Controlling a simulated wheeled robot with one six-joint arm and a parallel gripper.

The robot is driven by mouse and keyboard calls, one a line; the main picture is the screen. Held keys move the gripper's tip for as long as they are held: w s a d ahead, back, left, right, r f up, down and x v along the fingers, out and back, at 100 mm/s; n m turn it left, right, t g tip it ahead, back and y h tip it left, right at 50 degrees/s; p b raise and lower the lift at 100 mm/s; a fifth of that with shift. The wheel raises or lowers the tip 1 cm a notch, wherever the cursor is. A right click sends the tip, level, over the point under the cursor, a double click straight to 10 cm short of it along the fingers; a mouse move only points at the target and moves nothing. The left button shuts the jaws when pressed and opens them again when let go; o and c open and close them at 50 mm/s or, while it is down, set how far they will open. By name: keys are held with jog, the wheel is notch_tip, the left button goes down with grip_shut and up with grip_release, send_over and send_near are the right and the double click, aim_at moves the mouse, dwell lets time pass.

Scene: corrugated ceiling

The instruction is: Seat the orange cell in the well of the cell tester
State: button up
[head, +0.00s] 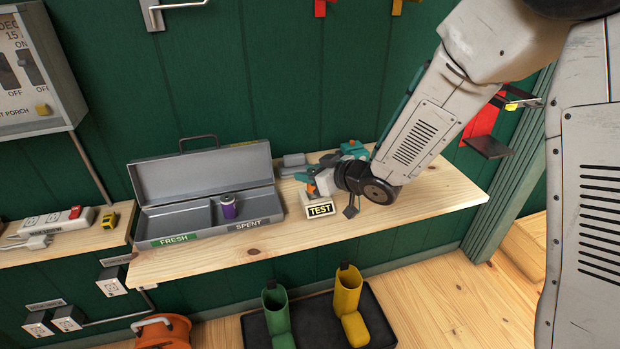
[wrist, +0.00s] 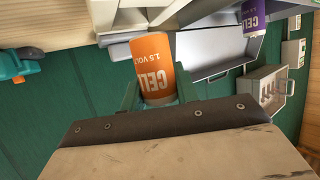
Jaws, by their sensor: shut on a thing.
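The orange cell (wrist: 163,66), marked CELL 1.5 VOLT, is between the two teal fingers of my gripper (wrist: 158,86) in the wrist view. My gripper is shut on it. The cell tester (head: 319,208) is a pale block with a black and yellow TEST label on the shelf. In the head view my gripper (head: 312,184) is right at the tester, and only a small bit of orange shows there. A pale part of the tester (wrist: 117,17) is beyond the cell's far end in the wrist view. The well is hidden, so I cannot tell whether the cell is in it.
An open grey case (head: 160,240) with FRESH and SPENT compartments stands left of the tester. A purple cell (head: 228,206) stands in its right compartment. Teal and grey items (head: 352,149) lie behind my gripper. The wooden shelf (head: 430,195) is clear to the right.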

jog(key=shift+w+f, duration=0.15)
jog(key=shift+f, duration=0.85)
jog(key=shift+w+f, duration=0.1)
jog(key=shift+f, duration=0.85)
grip_shut()
jog(key=o, duration=1.1)
grip_release()
jog(key=shift+f, duration=0.1)
jog(key=shift+c, duration=0.2)
